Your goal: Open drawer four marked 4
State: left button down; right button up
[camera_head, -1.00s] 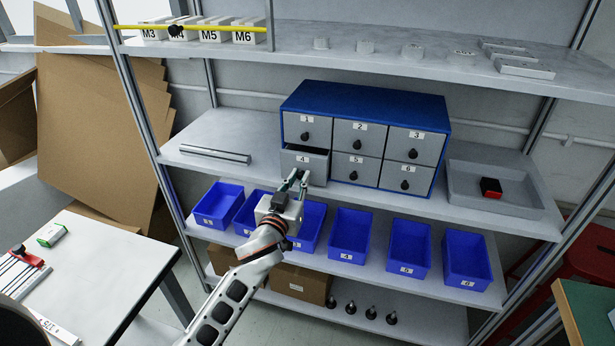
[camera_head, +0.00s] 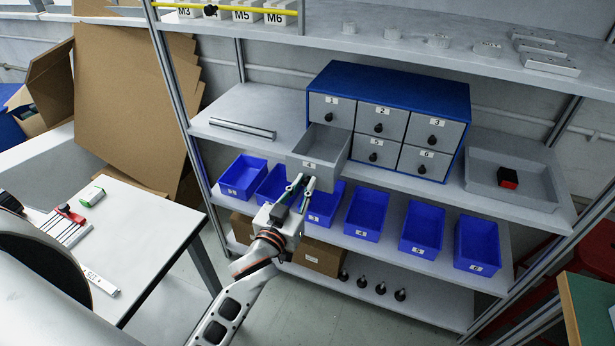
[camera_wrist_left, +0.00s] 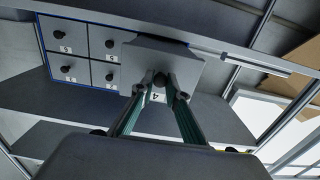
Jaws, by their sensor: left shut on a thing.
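Drawer 4 (camera_head: 323,146) is a grey drawer at the lower left of the blue cabinet (camera_head: 390,85). It is pulled well out, and its empty inside shows in the head view. My left gripper (camera_head: 302,184) is at its front, shut on the dark knob. In the left wrist view the drawer front (camera_wrist_left: 185,65) faces me, with its label 4 upside down, and the fingertips of my left gripper (camera_wrist_left: 160,85) close around the knob (camera_wrist_left: 160,79). My right gripper is not in view.
Drawers 1, 2, 3, 5 and 6 are shut. Several blue bins (camera_head: 367,215) stand on the shelf below. A metal bar (camera_head: 243,128) lies left of the cabinet and a grey tray (camera_head: 530,188) stands to its right. A white table (camera_head: 150,235) is at the left.

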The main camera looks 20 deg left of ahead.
pick_arm(q)
jog(key=shift+s, duration=0.1)
jog(key=c, duration=2)
grip_release()
jog(key=s, duration=1.2)
jog(key=shift+f, duration=0.1)
jog(key=s+d+f+m+g+h, duration=0.1)
jog(key=s+f+g, duration=0.1)
jog(key=f, duration=0.5)
jog(key=s+d+f+m+g+h, duration=0.1)
jog(key=s+f+m+g, duration=0.1)
jog(key=s+f, duration=0.3)
jog(key=s+d+f+m+g, duration=0.1)
jog(key=s+f+g, duration=0.2)
jog(key=f, duration=0.8)
jog(key=shift+s+d+h, duration=0.15)
jog(key=shift+s+h, duration=0.25)
jog(key=shift+s, duration=0.25)
